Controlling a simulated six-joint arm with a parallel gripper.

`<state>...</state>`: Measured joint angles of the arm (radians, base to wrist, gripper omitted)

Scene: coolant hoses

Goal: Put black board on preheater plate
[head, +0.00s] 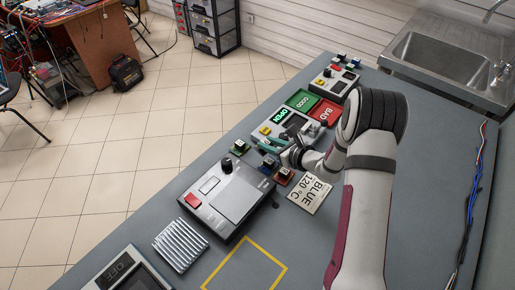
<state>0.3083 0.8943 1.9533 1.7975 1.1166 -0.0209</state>
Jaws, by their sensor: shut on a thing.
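The preheater (228,196) is a grey box with a black knob, a red button and a flat light-grey plate (238,201) on top; the plate looks bare. My gripper (291,157) is right of and behind the preheater, low over the bench by the small boards. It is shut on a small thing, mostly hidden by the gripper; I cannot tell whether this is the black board. No black board can be clearly made out. A dark green board (240,148), a blue board (268,164) and a red board (284,177) sit near the preheater's back edge.
Behind my gripper is a tester with a lit green OPEN display (291,115), then green GOOD (301,101) and red BAD (325,112) areas. A teal object (268,142) lies by the tester.

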